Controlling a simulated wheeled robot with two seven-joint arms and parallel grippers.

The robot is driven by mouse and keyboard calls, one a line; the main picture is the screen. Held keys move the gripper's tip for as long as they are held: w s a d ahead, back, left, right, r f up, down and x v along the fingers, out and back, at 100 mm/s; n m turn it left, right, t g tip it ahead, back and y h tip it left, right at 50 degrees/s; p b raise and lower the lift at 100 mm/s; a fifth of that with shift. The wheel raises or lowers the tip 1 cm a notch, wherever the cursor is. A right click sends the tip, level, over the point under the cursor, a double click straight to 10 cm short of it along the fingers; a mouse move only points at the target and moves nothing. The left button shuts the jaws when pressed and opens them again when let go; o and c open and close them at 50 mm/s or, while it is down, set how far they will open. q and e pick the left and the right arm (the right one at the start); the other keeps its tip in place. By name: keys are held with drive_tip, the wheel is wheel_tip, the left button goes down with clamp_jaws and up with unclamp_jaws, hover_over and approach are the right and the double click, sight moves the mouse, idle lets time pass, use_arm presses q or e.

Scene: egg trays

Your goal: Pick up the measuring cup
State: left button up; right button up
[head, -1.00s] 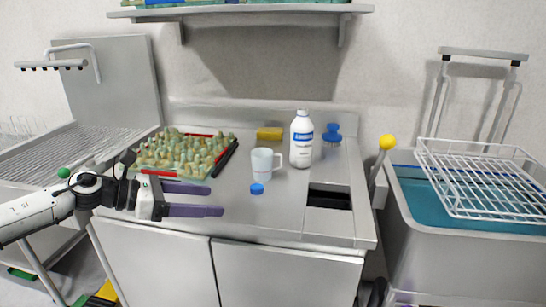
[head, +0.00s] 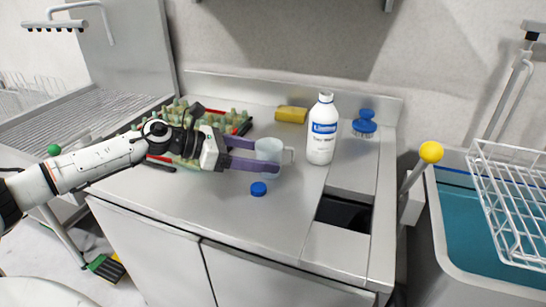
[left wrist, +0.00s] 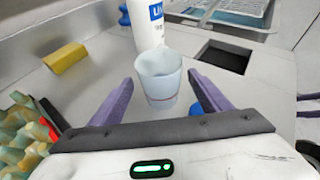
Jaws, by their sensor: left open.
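The measuring cup (head: 268,150) is a pale translucent cup with a handle on its right side, upright on the steel counter. In the left wrist view the cup (left wrist: 159,76) stands between and slightly beyond the purple fingers. My left gripper (head: 262,156) is open, with one finger behind the cup and one in front of it. The gripper also shows in the left wrist view (left wrist: 160,88), with a gap between each finger and the cup.
A white bottle (head: 321,135) stands right of the cup. A blue cap (head: 258,189) lies in front. A yellow sponge (head: 291,115) and blue brush (head: 365,123) are behind. The egg tray (head: 174,112) is under and behind my left arm. A dark square opening (head: 343,213) is at right.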

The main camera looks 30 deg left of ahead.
sight(284, 170)
use_arm(q)
drive_tip(key=shift+x, duration=0.8)
drive_tip(key=p+x, duration=0.2)
drive_tip(key=x, duration=0.3)
drive_tip(key=shift+s, duration=0.1)
drive_tip(key=shift+d+f, duration=0.15)
drive_tip(key=c, duration=1.2)
